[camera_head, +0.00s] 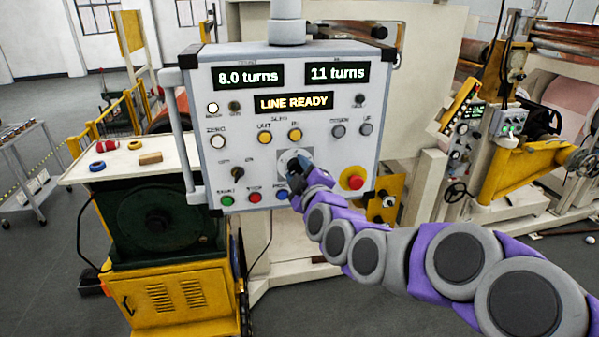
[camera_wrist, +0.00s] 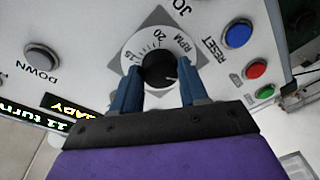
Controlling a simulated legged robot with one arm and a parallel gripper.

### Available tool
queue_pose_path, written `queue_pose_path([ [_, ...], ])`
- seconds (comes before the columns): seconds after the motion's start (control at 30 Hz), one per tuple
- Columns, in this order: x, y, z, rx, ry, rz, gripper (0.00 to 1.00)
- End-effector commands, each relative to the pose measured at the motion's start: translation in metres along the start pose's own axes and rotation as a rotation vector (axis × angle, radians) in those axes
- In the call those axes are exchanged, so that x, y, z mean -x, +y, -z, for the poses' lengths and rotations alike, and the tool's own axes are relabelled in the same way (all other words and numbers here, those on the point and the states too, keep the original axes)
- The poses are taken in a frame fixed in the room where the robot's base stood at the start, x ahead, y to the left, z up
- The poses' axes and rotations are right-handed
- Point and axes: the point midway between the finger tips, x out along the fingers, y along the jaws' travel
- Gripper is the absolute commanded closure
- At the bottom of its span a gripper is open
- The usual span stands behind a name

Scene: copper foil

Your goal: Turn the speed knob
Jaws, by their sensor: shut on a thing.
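The speed knob (camera_wrist: 160,70) is a black round knob on a white dial marked RPM, with 15 and 20 readable, in the wrist view. My gripper (camera_wrist: 158,90) has its two blue fingers on either side of the knob and is shut on it. In the head view my gripper (camera_head: 298,174) reaches the lower middle of the control panel (camera_head: 205,105) and hides the knob and most of its dial (camera_head: 293,155). The panel displays read 8.0 turns, 11 turns and LINE READY.
A red emergency button (camera_head: 352,178) on yellow sits right of my gripper. Green (camera_head: 227,201), red (camera_head: 255,198) and blue (camera_head: 282,195) buttons line the panel's lower edge. A black selector (camera_head: 238,173) is to the left. A table with small items (camera_head: 120,165) stands left of the panel.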

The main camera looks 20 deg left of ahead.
Motion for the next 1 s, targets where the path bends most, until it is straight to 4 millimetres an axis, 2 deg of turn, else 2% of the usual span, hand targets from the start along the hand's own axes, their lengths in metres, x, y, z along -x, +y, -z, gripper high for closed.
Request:
queue_pose_path([
  [0.37,0.0004,-0.0049,-0.0001,-0.145,0.013,-0.009,0.87],
  [1.0,0.0006,-0.0030,0.0001,-0.734,0.057,-0.075,0.87],
])
